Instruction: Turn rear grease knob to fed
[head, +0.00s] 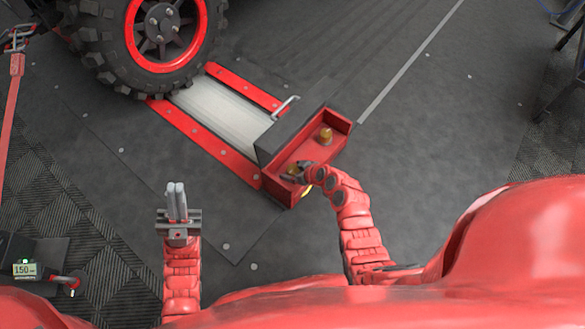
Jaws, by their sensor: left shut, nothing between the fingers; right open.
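A red open tray (343,122) beside the roller bed holds two brass-yellow knobs. One knob (326,135) stands clear at the tray's far end. The other knob (292,171) is at the near end, partly hidden by my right gripper (296,173). My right gripper is open and reaches into the tray at this near knob; I cannot tell whether it touches it. Which knob is the rear one, and how each is turned, cannot be read. My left gripper (176,188) is shut and empty, pointing up the picture over the dark floor, well left of the tray.
A dark cover with a metal handle (285,107) adjoins the tray. The pale roller (222,113) lies between red rails, with a large red-rimmed tyre (165,35) at its far end. A box with a lit display (25,269) is at lower left. Floor to the right is clear.

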